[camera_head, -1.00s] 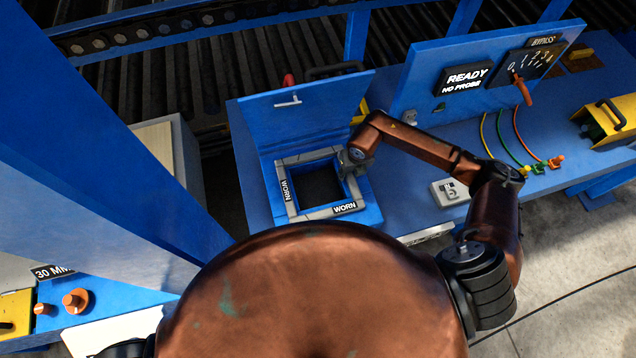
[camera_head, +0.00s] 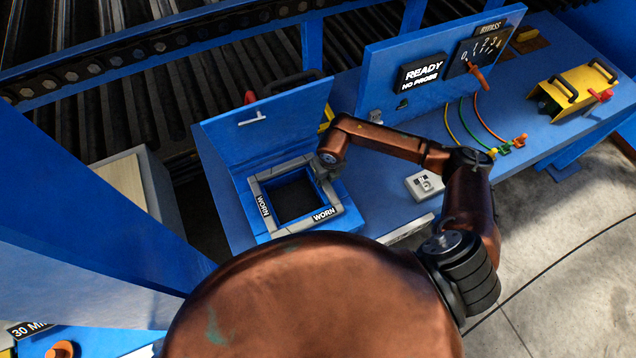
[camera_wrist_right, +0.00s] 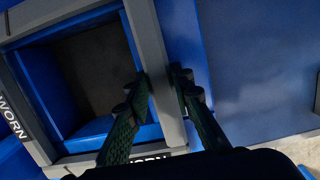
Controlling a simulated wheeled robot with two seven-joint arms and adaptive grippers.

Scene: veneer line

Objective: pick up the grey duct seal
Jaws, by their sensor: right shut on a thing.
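The grey duct seal (camera_head: 292,228) is a square frame around the dark opening of a blue duct box, with WORN labels on two sides. In the right wrist view the seal (camera_wrist_right: 148,40) runs between my fingers. My right gripper (camera_head: 323,171) is at the seal's right side, near its far corner, and is shut on that side. In the right wrist view the gripper (camera_wrist_right: 159,80) has one finger inside the opening and one outside. I see no clear gap between the seal and the box. My left gripper is not in view.
A blue lid (camera_head: 266,122) with a handle stands open behind the seal. A blue panel with a READY NO PROBE display (camera_head: 423,75) stands to the right. A small grey switch box (camera_head: 424,184) and a yellow handled case (camera_head: 575,88) are on the blue bench (camera_head: 385,205).

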